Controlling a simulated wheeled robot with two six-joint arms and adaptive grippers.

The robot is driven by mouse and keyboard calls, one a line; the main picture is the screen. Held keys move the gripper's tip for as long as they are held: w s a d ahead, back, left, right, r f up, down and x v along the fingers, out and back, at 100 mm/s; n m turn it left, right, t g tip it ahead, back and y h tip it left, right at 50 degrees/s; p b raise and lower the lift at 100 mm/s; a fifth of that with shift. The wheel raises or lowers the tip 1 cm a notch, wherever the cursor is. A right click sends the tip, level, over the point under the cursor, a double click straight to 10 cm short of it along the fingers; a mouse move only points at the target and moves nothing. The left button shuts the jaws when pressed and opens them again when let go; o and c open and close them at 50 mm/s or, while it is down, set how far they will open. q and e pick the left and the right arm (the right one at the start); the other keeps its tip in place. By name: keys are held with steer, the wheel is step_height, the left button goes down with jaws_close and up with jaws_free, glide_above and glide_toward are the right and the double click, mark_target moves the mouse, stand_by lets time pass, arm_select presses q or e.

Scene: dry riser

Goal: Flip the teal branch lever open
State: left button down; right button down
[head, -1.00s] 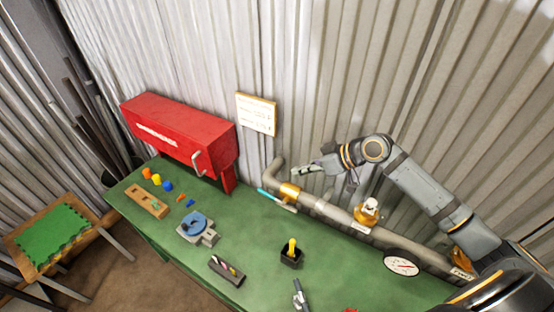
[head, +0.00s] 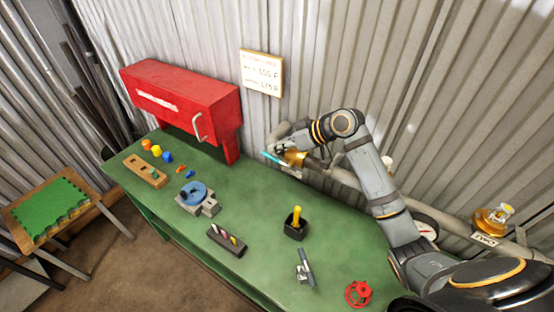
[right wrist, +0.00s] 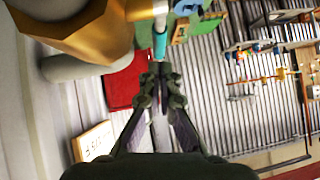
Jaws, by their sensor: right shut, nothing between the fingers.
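The teal branch lever (head: 269,157) sits at the brass valve (head: 295,158) on the grey pipe by the wall, its teal end pointing left, away from the valve. My right gripper (head: 283,142) is at the lever, partly covering the valve area. In the right wrist view the shut, empty fingertips (right wrist: 160,75) are just below the end of the teal lever (right wrist: 160,42), and the brass valve (right wrist: 85,28) is at upper left. I cannot tell whether the fingertips touch the lever. My left gripper is not in view.
The red cabinet (head: 180,100) stands left of the valve. The pipe runs right to another brass valve (head: 492,220). A black holder with a yellow handle (head: 296,222), a blue-topped fixture (head: 194,196) and a red wheel (head: 358,293) sit on the green bench (head: 262,255).

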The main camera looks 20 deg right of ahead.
steer(key=shift+a+f, duration=0.1)
steer(key=shift+f, duration=0.55)
steer(key=shift+f+b, duration=0.35)
steer(key=shift+f, duration=0.3)
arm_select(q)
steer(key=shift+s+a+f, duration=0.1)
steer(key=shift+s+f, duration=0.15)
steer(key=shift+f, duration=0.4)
arm_select(e)
steer(key=shift+f, duration=0.1)
